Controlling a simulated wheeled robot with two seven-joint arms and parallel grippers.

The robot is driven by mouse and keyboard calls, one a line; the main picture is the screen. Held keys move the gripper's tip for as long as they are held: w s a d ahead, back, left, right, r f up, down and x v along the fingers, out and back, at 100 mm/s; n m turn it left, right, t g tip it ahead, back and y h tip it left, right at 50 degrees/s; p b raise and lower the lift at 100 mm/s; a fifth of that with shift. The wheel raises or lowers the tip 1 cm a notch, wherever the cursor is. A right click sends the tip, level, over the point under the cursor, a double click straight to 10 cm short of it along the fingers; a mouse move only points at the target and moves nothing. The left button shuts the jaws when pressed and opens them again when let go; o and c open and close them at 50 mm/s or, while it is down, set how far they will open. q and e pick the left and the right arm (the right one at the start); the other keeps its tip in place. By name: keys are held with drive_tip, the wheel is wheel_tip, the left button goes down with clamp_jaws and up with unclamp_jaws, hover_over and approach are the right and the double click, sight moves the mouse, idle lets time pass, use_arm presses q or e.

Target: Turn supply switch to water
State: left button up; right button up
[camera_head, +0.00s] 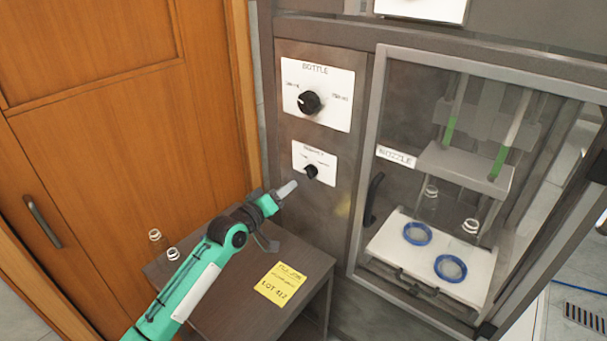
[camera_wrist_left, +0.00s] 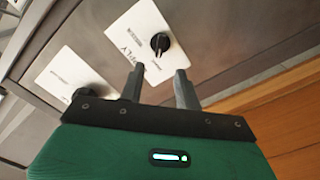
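The supply switch is a small black knob (camera_head: 311,171) on the lower white plate (camera_head: 326,164) of the grey cabinet front. Its labels are too small to read in the head view. In the left wrist view a black knob (camera_wrist_left: 160,43) sits on a white plate whose lettering ends in "PLY". My left gripper (camera_head: 286,214) is in front of the panel, just below and left of this knob. In the left wrist view its two fingers (camera_wrist_left: 160,84) are apart with nothing between them, and the knob lies beyond them. My right gripper is not in view.
A larger "BOTTLE" knob (camera_head: 309,102) sits above. A glazed "NOZZLE" compartment (camera_head: 397,157) with a dark handle (camera_head: 373,198) is to the right. A low table (camera_head: 225,319) below my left arm bears a yellow note (camera_head: 281,284) and clear bottles (camera_head: 155,235). A wooden door (camera_head: 110,130) stands left.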

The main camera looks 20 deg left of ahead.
sight(306, 173)
use_arm(q)
drive_tip(key=p+x, duration=0.1)
drive_tip(key=x, duration=0.7)
drive_tip(key=shift+w+d, duration=0.1)
drive_tip(key=shift+w, duration=0.2)
clamp_jaws()
